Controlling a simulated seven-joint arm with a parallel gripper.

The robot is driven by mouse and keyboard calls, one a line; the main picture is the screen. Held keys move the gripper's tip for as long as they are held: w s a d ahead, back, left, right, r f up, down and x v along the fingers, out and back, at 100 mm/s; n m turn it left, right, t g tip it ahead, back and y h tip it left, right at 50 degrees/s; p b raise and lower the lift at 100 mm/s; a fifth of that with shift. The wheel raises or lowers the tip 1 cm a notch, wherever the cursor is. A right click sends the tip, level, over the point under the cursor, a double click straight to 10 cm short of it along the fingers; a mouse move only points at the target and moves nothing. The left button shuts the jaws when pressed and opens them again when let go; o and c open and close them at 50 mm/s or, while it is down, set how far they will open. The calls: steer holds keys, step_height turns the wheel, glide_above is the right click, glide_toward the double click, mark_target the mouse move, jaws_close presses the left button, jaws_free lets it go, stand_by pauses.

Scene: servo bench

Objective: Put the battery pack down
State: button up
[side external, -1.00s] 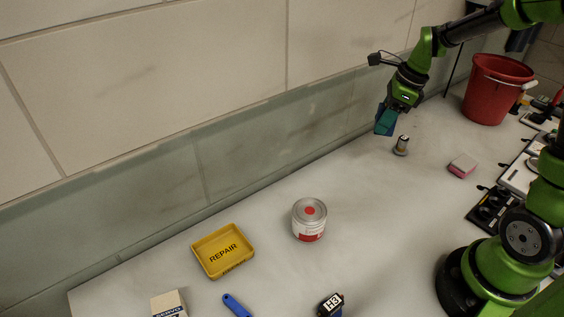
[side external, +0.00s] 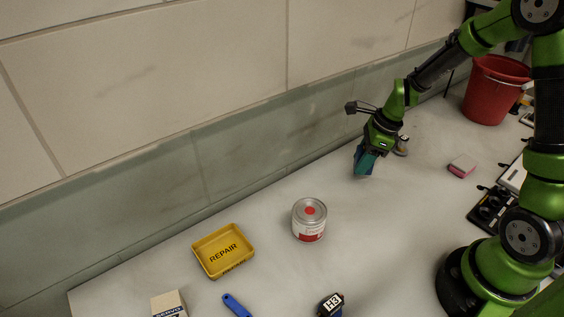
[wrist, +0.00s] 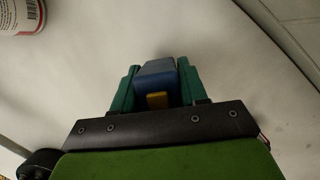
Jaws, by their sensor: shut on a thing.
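My gripper (side external: 364,163) is low over the back of the bench, right of the white and red can. In the wrist view its two green fingers (wrist: 157,92) are shut on a blue block with a small yellow patch, which I take for the battery pack (wrist: 156,68). The pack sits between the fingers, and its lower part is hidden. I cannot tell whether it touches the bench top.
The white and red can (side external: 309,220) stands left of my gripper. A yellow REPAIR tray (side external: 225,273) is further left. A small metal cylinder (side external: 402,147), a pink-sided block (side external: 462,166) and a red bucket (side external: 495,90) are to the right. Bench (side external: 350,230) between is bare.

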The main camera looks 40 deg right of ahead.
steer(key=shift+f, duration=1.25)
steer(key=shift+f, duration=0.2)
steer(key=o, duration=1.1)
